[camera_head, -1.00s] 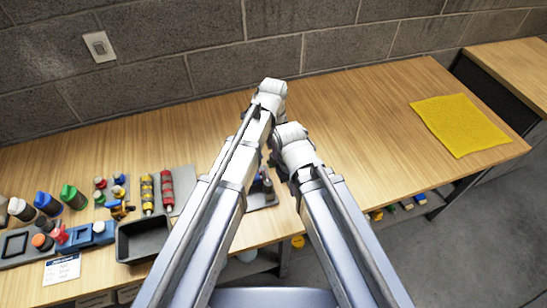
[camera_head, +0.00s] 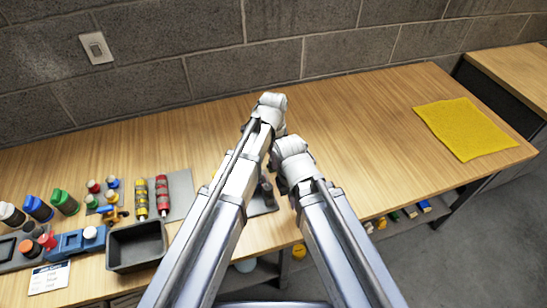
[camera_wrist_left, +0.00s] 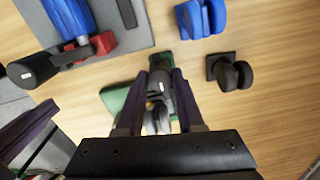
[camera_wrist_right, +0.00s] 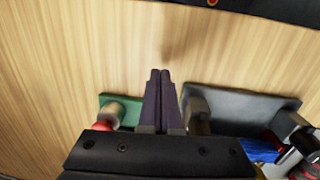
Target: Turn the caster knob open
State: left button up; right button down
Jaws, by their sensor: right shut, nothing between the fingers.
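In the left wrist view, my left gripper (camera_wrist_left: 160,75) has its fingers apart, with a dark grey part (camera_wrist_left: 157,82) showing between or beyond them; contact is unclear. A green plate (camera_wrist_left: 116,100) lies under it. A caster with two black wheels (camera_wrist_left: 235,75) and a blue twin-wheeled piece (camera_wrist_left: 201,18) stand to its right. In the right wrist view, my right gripper (camera_wrist_right: 160,76) is shut and empty. A green base with a tan cylinder (camera_wrist_right: 118,112) is left of it, and a grey plate (camera_wrist_right: 240,103) right. I cannot tell which part is the knob. In the head view, my arms hide both fingertips.
An open black bin (camera_head: 136,243) stands left of my arms, beside red and yellow rolls (camera_head: 162,195) and several coloured bottles and knobs. A yellow mat (camera_head: 464,128) lies at the right. The table between my arms and the mat is clear.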

pick_arm(q)
grip_shut()
jog(key=shift+n, duration=0.3)
jog(key=n, duration=1.7)
jog(key=shift+n, duration=0.3)
dwell(0.4)
jog(key=o, duration=0.6)
grip_release()
